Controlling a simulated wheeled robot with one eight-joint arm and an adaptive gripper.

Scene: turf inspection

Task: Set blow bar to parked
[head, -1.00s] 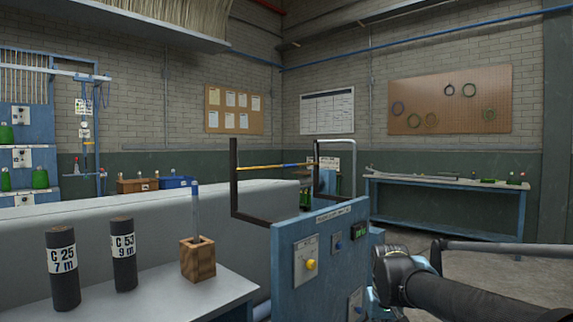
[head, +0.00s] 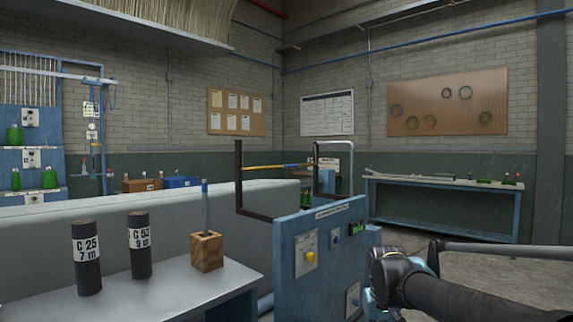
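My gripper's fingertips do not show.
A grey table (head: 170,300) at front left carries two black cylinders (head: 87,265) (head: 139,258) and a wooden block (head: 206,251) holding a rod. A long grey cover (head: 110,220) runs behind. A workbench (head: 440,183) stands at back right, with bare floor before it.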

